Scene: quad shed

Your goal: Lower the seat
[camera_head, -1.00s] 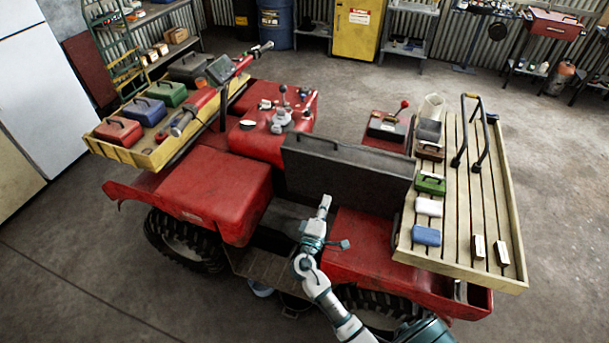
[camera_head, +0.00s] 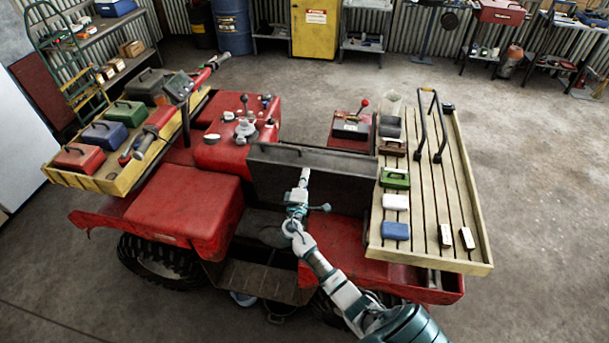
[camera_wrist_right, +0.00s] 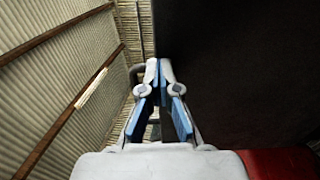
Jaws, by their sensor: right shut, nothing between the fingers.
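The seat appears to be the dark grey panel (camera_head: 345,178) standing upright across the middle of the red quad. A dark, cushion-like surface (camera_head: 262,228) lies low in front of it. My right gripper (camera_head: 304,173) is shut and empty, pointing up in front of the panel's near face. In the wrist view, the closed fingertips (camera_wrist_right: 159,66) lie beside the left edge of the large dark panel (camera_wrist_right: 240,75). I cannot tell whether they touch it. My arm hides part of the panel's lower middle. My left gripper is not in view.
A slatted rack (camera_head: 455,190) with small cases and a black handle stands right of the panel. A yellow tray (camera_head: 105,182) with coloured boxes is on the left. Red bodywork (camera_head: 190,205) flanks the footwell (camera_head: 262,278). Open concrete floor surrounds the quad.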

